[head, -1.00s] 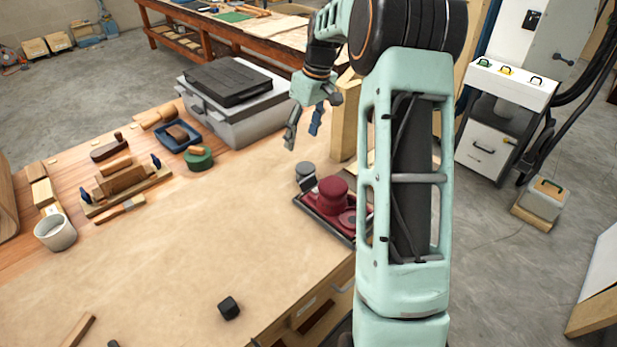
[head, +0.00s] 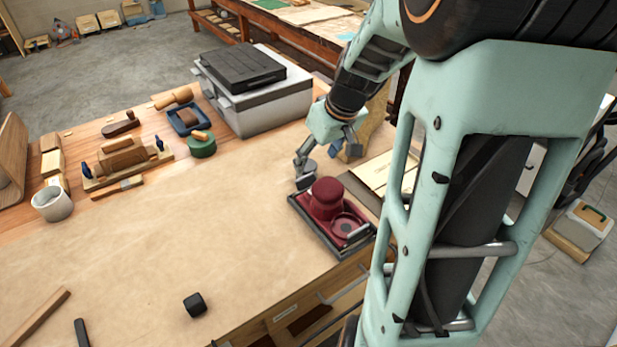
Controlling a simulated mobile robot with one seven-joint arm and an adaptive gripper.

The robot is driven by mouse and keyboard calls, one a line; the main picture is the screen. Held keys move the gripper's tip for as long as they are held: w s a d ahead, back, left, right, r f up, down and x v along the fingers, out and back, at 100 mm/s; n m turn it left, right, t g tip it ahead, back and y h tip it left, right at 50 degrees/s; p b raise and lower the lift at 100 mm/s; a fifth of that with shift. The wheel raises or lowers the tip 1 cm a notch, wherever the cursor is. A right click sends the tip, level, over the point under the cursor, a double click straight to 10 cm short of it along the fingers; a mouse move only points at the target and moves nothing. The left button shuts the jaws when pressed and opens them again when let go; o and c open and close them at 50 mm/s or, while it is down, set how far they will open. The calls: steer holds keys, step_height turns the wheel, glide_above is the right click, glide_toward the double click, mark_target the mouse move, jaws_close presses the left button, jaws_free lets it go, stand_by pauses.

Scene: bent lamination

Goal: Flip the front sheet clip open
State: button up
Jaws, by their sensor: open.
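A maroon sander (head: 328,197) rests on a dark rectangular base near the right edge of the bench. A thin grey metal bar, which looks like a sheet clip (head: 357,232), lies across its near right end. Whether it is latched is too small to tell. The opposite end of the sander is partly hidden behind my gripper (head: 327,163). My gripper is open and empty, pointing down just beyond the sander's far side. Its left finger is close to the sander's far left end; I cannot tell if they touch.
A grey case (head: 262,112) with a black top stands behind. A green round container (head: 202,147), a blue tray (head: 172,118) and a white cup (head: 52,204) are at the left. A black block (head: 195,304) lies in front. The middle of the bench (head: 200,230) is clear.

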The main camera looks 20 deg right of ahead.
mark_target(306, 182)
steer(key=x, duration=1.1)
steer(key=shift+s, duration=0.2)
steer(key=c, duration=1)
